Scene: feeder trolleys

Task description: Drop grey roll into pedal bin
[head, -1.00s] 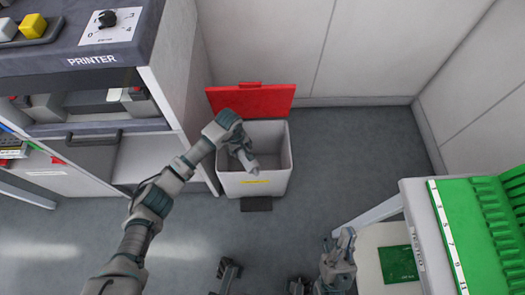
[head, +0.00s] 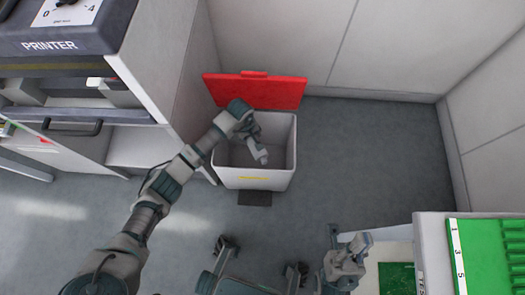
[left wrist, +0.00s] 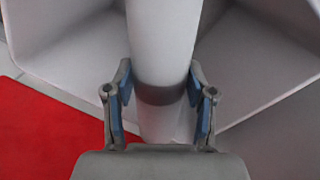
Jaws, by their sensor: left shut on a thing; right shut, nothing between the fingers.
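The white pedal bin (head: 233,178) stands on the floor with its red lid (head: 256,91) open against the wall side. My left gripper (head: 259,150) points down over the bin's opening. In the left wrist view its two blue-padded fingers (left wrist: 159,97) are shut on the grey roll (left wrist: 165,45), a pale cylinder with a darker band. The bin's pale inner walls and the red lid (left wrist: 45,130) show behind it. In the head view the roll is hard to tell from the fingers. My right gripper (head: 347,255) is shut and empty, low beside the right-hand trolley.
The printer cabinet (head: 160,60) stands left of the bin, close to my left arm. A trolley (head: 432,235) with a green slotted board (head: 485,260) is at the lower right. A dark pedal (head: 254,198) lies at the bin's front. The floor (head: 370,150) right of the bin is clear.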

